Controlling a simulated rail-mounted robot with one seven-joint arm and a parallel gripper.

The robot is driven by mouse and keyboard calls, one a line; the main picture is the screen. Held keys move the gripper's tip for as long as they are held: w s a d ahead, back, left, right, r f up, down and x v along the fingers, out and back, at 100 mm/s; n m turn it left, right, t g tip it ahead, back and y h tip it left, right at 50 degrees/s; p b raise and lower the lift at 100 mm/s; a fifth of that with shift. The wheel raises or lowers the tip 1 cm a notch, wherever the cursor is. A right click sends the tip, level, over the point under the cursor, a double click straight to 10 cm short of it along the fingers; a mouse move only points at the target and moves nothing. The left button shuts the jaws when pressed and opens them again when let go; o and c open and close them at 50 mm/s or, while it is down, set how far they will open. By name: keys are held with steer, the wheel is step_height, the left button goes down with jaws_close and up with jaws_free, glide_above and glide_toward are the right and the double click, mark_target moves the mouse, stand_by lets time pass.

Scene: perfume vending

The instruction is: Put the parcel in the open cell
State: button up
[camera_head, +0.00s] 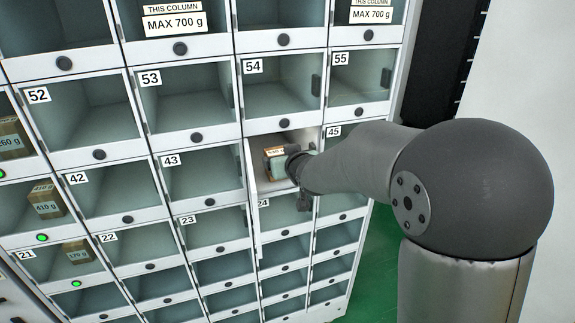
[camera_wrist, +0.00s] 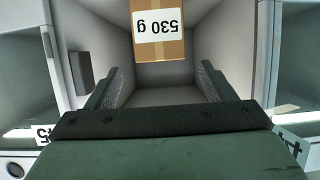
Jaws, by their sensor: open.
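The parcel (camera_head: 273,161), a brown cardboard box with a white label, is inside the open cell between cells 43 and 45. In the wrist view the parcel (camera_wrist: 160,48) shows its label, reading 530 g upside down. The open cell (camera_wrist: 205,30) surrounds it with pale walls; its number tag at the right is partly cut off. My gripper (camera_head: 293,168) reaches into the cell mouth. In the wrist view my gripper (camera_wrist: 158,78) is open, its two fingers apart with nothing between them. The parcel appears beyond the fingertips, with a gap. The parcel's far side is hidden.
The cell's white door (camera_head: 254,205) stands swung out at its left side. Neighbouring cells are behind closed clear doors. Other parcels, such as the 410 g box (camera_head: 46,199), sit in cells at the left. Green floor (camera_head: 374,245) is clear at the right.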

steer(key=shift+v, duration=1.7)
steer(key=s+d+f+m+g+h, duration=0.2)
steer(key=s+d+f+g, duration=0.1)
steer(key=s+d, duration=0.4)
steer(key=s+d+f+m+g+h, duration=0.1)
steer(key=s+d+f+g+h, duration=0.15)
steer(key=s+d, duration=0.45)
steer(key=s+d+f+g, duration=0.1)
steer(key=s+f+g, duration=0.1)
steer(key=s, duration=0.8)
steer(key=s+d+f+m+g, duration=0.1)
steer(key=s+g, duration=0.3)
steer(key=s, duration=0.6)
steer(key=shift+s+f, duration=0.25)
steer(key=shift+f, duration=0.5)
